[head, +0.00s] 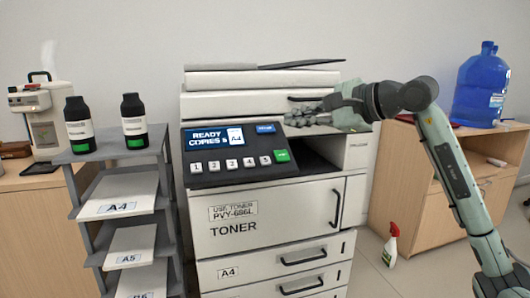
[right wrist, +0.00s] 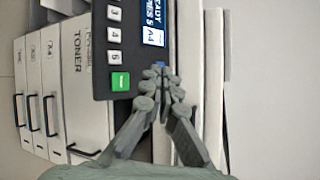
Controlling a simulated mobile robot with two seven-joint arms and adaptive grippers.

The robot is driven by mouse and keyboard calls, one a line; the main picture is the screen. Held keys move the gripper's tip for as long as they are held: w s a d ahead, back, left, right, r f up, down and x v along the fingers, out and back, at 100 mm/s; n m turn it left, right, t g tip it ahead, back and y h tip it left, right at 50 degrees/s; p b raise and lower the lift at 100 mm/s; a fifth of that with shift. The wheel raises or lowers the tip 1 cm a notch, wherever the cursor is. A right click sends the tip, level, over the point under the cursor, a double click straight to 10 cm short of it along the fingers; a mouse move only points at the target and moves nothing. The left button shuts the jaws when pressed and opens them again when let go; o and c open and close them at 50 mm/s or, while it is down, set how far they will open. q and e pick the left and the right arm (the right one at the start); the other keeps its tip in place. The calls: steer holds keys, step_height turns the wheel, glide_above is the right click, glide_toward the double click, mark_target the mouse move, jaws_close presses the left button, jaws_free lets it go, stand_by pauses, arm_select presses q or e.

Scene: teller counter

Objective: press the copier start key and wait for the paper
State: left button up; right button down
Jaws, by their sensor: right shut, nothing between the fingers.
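The copier (head: 265,217) stands in the middle of the head view, with a dark sloped control panel. Its screen (head: 214,138) reads "READY" and "COPIES", with an A4 sheet icon. Below are several white number keys, and the green start key (head: 282,156) sits at their right end. It also shows in the right wrist view (right wrist: 120,81). My right gripper (head: 290,119) is shut and empty, just above the panel's upper right corner. In the right wrist view its fingertips (right wrist: 160,72) are beside the green key, near a blue button, apart from the green key. My left gripper is out of view.
A grey shelf rack (head: 118,163) with paper stacks and two toner bottles stands left of the copier. A wooden cabinet (head: 400,190) with a blue water jug (head: 480,88) is at the right. A spray bottle (head: 391,245) stands on the floor. A dark slot (head: 318,168) opens right of the panel.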

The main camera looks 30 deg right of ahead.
mark_target(282, 156)
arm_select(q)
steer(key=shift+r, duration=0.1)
arm_select(e)
steer(key=shift+s+r, duration=0.1)
steer(key=shift+s, duration=0.1)
steer(key=w+f, duration=0.1)
steer(key=f, duration=0.1)
steer(key=w+f+b, duration=0.1)
steer(key=f, duration=0.1)
steer(key=w+d+f+b, duration=0.1)
steer(key=w+f, duration=0.1)
steer(key=f, duration=0.1)
steer(key=shift+w, duration=0.1)
arm_select(q)
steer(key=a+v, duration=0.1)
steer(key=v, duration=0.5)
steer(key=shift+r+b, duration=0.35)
steer(key=shift+b, duration=0.05)
arm_select(e)
steer(key=shift+w+d+f, duration=0.1)
steer(key=shift+w+f, duration=0.1)
steer(key=shift+f, duration=0.05)
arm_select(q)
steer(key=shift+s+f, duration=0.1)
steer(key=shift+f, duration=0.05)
arm_select(e)
steer(key=shift+f, duration=0.1)
